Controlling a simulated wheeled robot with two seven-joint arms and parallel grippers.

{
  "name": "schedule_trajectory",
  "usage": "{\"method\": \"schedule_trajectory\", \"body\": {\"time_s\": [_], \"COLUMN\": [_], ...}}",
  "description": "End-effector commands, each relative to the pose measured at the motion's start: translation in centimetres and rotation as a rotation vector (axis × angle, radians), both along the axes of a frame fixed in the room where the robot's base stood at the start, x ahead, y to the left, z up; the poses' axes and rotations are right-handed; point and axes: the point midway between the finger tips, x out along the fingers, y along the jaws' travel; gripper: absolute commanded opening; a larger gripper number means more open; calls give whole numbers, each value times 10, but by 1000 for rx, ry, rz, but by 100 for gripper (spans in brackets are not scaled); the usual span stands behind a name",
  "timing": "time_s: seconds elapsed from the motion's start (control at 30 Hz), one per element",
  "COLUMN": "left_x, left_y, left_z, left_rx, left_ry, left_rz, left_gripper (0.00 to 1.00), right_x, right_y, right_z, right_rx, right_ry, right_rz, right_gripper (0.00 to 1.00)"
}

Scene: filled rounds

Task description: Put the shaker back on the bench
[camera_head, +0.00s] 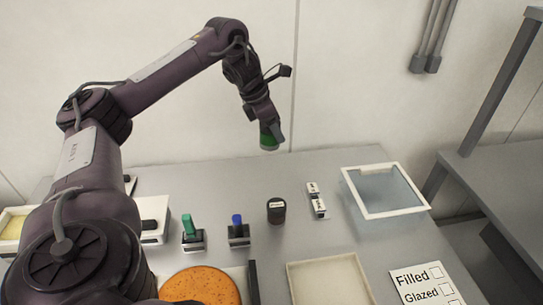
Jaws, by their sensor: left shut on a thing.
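My left gripper (265,123) is at the end of my left arm, above the far edge of the bench (235,178). It is shut on a small green shaker (269,139), whose lower part shows below the fingers. The upper part of the shaker is hidden by the gripper. The shaker is held clear of the bench top and looks slightly tilted. My right gripper is not in view.
A dark labelled jar (276,211), a blue-handled tool (238,233) and a green-handled tool (192,234) stand on the bench. A clear white-rimmed bin (386,190), a pale tray (330,285), an orange round (200,287) and a checklist card (425,286) are around them. The far middle is bare.

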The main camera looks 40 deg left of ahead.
Motion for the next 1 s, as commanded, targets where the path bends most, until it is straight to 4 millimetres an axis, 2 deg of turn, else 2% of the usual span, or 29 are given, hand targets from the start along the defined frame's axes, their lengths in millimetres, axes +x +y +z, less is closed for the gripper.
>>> {"method": "schedule_trajectory", "body": {"time_s": [0.2, 0.5, 0.6, 0.77, 0.87, 1.0], "left_x": [-1, -1, -1, 0, -1, -1], "left_y": [0, 0, 0, 0, 0, 0], "left_z": [-63, -138, -151, -161, -176, -190], "left_rx": [0, 0, 0, 2, 0, 2], "left_ry": [7, 6, 4, 2, 6, 5], "left_rz": [-7, -5, -5, -5, -5, -5], "left_gripper": [24, 24, 24, 24, 24, 24], "right_x": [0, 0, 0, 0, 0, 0], "right_y": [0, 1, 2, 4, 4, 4], "right_z": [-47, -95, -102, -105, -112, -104], "right_rx": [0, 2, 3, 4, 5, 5], "right_ry": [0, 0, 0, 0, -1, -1], "right_rz": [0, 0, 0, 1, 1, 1], "right_gripper": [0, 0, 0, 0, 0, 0]}}
